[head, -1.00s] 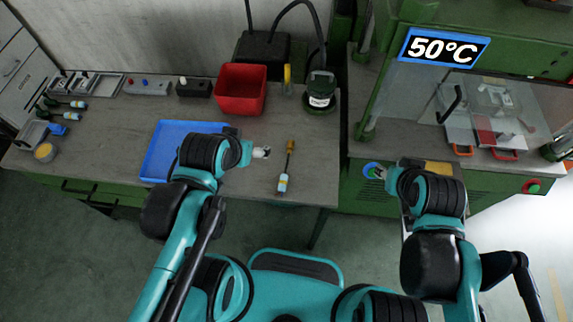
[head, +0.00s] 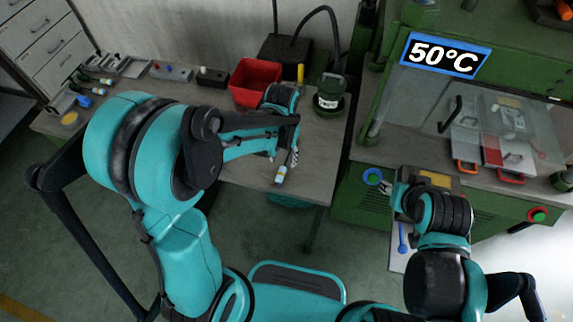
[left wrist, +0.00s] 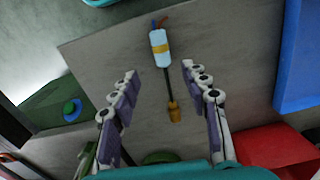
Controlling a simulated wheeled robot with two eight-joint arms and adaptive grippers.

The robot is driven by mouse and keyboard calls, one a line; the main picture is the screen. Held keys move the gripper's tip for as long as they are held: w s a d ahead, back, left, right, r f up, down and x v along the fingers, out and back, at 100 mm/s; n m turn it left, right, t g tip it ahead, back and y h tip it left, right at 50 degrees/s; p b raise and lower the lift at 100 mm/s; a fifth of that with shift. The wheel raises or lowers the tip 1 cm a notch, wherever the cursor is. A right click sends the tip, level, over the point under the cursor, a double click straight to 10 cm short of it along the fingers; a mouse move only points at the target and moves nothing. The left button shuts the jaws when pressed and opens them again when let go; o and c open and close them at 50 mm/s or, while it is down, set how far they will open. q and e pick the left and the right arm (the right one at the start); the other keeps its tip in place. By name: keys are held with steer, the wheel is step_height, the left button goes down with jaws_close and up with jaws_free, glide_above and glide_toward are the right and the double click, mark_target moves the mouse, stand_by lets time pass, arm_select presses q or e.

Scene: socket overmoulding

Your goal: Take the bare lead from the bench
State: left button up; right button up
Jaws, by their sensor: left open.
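The bare lead (left wrist: 168,88) lies on the grey bench in the left wrist view. It has a pale body with a yellow band, a short dark cable and a brown-gold end piece. My left gripper (left wrist: 162,88) is open above it, with one finger on each side of the lead and nothing held. In the head view the lead's pale end (head: 280,174) shows just below my left gripper (head: 284,158); my arm hides the rest. My right gripper (head: 387,187) is small and partly hidden beside the press, so its jaws are unclear.
A red bin (head: 252,84) and a dark green pot (head: 328,100) stand behind my left gripper. A blue tray (left wrist: 302,60) lies to one side, hidden by my arm in the head view. The green press (head: 350,195) is to the right. Other leads (head: 100,80) lie far left.

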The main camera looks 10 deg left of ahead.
mark_target(282, 171)
arm_select(q)
steer(key=f+b, duration=0.1)
steer(key=f, duration=0.2)
steer(key=f+b, duration=0.2)
steer(key=f, duration=0.2)
steer(key=shift+s+a+f, duration=0.2)
steer(key=shift+f, duration=0.1)
steer(key=shift+r, duration=0.1)
steer(key=shift+c, duration=0.3)
jaws_close()
